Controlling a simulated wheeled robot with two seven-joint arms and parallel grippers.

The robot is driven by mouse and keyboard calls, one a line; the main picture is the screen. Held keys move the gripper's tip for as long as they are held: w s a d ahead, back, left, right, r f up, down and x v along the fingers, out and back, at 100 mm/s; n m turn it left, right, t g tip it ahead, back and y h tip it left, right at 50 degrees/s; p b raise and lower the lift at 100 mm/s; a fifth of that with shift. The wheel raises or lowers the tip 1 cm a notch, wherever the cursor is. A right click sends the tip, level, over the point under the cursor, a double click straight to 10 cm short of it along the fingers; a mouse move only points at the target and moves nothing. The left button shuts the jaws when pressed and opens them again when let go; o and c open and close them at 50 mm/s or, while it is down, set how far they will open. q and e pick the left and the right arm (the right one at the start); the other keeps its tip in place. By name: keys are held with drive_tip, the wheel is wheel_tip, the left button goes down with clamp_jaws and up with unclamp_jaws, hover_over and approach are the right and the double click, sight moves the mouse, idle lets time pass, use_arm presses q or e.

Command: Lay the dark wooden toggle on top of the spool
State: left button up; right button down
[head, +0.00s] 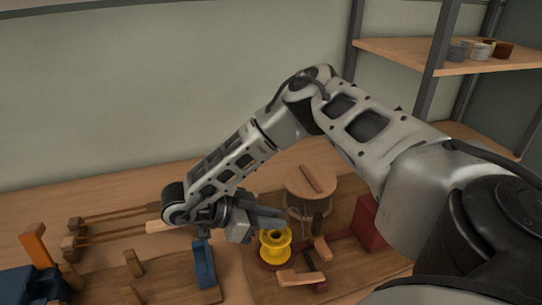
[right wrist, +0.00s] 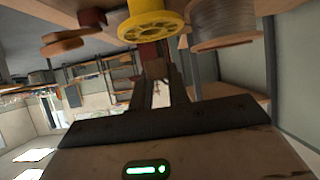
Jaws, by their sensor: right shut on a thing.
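The yellow spool (head: 275,243) stands upright on the work board, just below and beside my right gripper (head: 272,218). In the right wrist view the spool (right wrist: 150,24) shows its spoked flange beyond the fingertips. My right gripper (right wrist: 153,85) is shut on a small reddish-brown wooden piece, which looks like the dark wooden toggle (right wrist: 152,58). In the head view the held piece is hidden by the fingers. Whether it touches the spool I cannot tell. My left gripper is not in view.
A wooden reel (head: 305,190) with a bar across its top stands behind the spool. A dark red block (head: 367,217) is to the right, and an orange-brown wooden piece (head: 300,279) lies in front. A blue block (head: 204,264) stands to the left.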

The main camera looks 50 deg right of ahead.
drive_tip(key=shift+f, duration=0.15)
idle(0.5)
drive_tip(key=shift+f, duration=0.35)
drive_tip(key=shift+f, duration=0.2)
idle(0.9)
drive_tip(key=shift+f+b, duration=0.3)
drive_tip(key=shift+f, duration=0.2)
drive_tip(key=shift+f, duration=0.15)
idle(0.4)
drive_tip(key=c, duration=1.3)
unclamp_jaws()
drive_tip(key=shift+o, duration=0.2)
drive_tip(key=v, duration=1.6)
drive_tip(key=shift+b, duration=0.45)
